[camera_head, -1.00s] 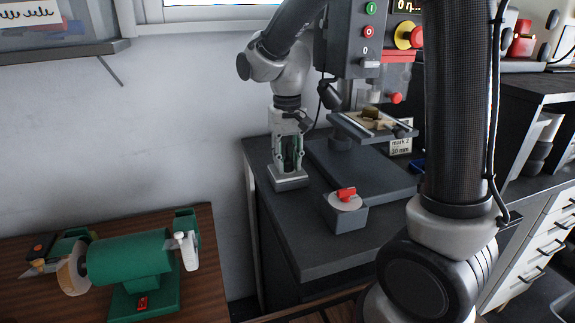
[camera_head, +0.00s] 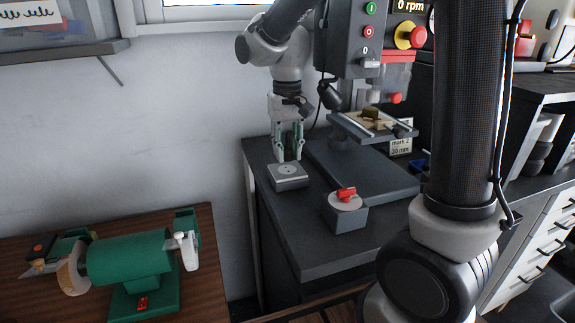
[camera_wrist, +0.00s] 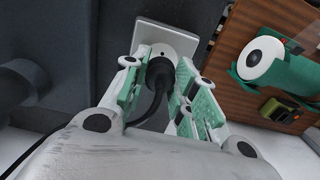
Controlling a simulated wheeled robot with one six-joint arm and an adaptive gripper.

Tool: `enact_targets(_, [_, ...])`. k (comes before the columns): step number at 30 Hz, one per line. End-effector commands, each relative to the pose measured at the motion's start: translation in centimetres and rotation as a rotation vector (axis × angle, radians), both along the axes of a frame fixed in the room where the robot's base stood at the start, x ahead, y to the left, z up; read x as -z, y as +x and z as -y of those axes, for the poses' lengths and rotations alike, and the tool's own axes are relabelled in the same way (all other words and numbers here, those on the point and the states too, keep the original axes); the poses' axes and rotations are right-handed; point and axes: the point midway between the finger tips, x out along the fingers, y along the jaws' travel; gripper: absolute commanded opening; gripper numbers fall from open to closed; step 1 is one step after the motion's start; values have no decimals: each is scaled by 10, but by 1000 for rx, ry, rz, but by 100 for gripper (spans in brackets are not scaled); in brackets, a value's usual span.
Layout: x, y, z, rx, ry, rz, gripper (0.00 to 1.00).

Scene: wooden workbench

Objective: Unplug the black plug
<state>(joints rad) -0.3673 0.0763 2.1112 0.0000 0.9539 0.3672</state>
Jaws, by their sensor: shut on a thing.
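The black plug (camera_wrist: 160,72) with its black cable sits between the fingers of my gripper (camera_wrist: 161,68) in the wrist view. My gripper (camera_head: 289,156) is shut on it, with green-padded fingers on both sides. The grey socket box (camera_head: 288,183) stands on the dark bench below, and its round pale top face shows bare in the head view. The box (camera_wrist: 180,38) also shows beyond the plug in the wrist view. My fingertips are just above the box.
A grey box with a red switch (camera_head: 346,194) stands to the right of the socket box. The drill press (camera_head: 366,123) stands behind it. A green bench grinder (camera_head: 130,258) is on the wooden table (camera_head: 213,275) at lower left. The wall is close behind.

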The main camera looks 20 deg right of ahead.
Motion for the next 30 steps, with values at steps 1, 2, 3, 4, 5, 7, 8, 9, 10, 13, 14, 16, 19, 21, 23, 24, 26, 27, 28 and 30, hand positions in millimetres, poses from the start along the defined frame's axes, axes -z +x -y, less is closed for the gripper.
enact_targets(1, [-2,0,0,0,0,1,0])
enact_targets(2, [-3,0,0,0,0,1,0])
enact_targets(3, [-5,0,0,0,0,1,0])
enact_targets(4, [-6,0,0,0,0,1,0])
enact_targets(5, [-7,0,0,0,0,1,0])
enact_targets(7, [-10,0,0,0,0,0,0])
enact_targets(8, [-11,0,0,0,0,0,0])
enact_targets(9, [-13,0,0,0,0,0,0])
enact_targets(10, [-14,0,0,0,0,0,0])
enact_targets(13, [-18,0,0,0,1,1,0])
enact_targets(14, [-19,0,0,0,1,2,0])
enact_targets(16, [-22,0,0,0,0,1,0])
enact_targets(19, [-26,0,0,0,0,1,0])
enact_targets(21, [-28,0,0,0,0,1,0])
enact_targets(23, [-28,0,0,0,0,1,0])
enact_targets(24, [-29,0,0,0,0,0,0])
enact_targets(26, [-29,0,0,0,0,0,0])
enact_targets(27, [-29,0,0,0,0,0,0])
enact_targets(28, [-29,0,0,0,0,0,0])
enact_targets(30, [-29,0,0,0,0,0,0])
